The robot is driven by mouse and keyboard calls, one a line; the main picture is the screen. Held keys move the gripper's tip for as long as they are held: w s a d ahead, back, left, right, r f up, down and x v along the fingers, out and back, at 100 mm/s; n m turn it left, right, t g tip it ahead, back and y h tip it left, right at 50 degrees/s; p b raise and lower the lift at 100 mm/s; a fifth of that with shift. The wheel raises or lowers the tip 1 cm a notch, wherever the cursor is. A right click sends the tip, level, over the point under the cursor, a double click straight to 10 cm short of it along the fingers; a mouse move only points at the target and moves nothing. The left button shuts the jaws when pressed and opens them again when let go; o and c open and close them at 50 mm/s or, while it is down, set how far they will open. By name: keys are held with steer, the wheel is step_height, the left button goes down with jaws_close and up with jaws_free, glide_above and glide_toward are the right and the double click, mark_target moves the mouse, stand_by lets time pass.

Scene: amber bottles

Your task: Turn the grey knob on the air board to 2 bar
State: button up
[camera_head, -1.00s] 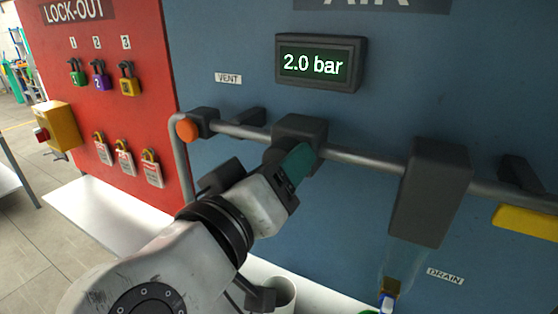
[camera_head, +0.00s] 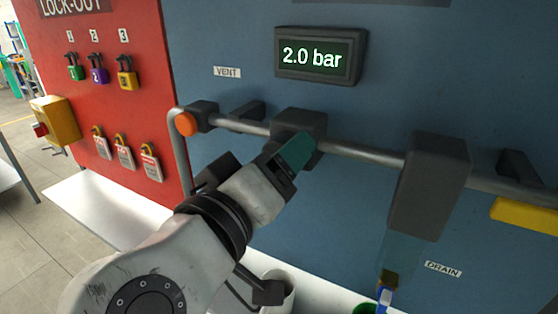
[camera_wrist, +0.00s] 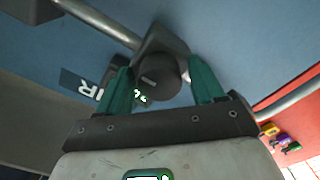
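The grey knob (camera_wrist: 160,76) shows in the wrist view on the front of the dark regulator block (camera_head: 299,122), with a short raised bar on its face. In the head view the knob is mostly hidden by my gripper. My gripper (camera_wrist: 160,68) has its two green fingers apart, one to each side of the knob, with a visible gap on both sides. It holds nothing. The pressure display (camera_head: 319,56) on the blue air board (camera_head: 420,90) reads 2.0 bar.
A grey pipe (camera_head: 375,155) runs across the board, with an orange-ended valve (camera_head: 187,124) at left and a large dark filter block (camera_head: 430,187) at right. A white ledge (camera_head: 110,207) lies below. The red lock-out board (camera_head: 130,80) stands at left.

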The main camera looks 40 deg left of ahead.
steer(key=shift+o, duration=0.5)
steer(key=b+v, duration=0.3)
steer(key=v, duration=0.7)
steer(key=shift+s, duration=0.4)
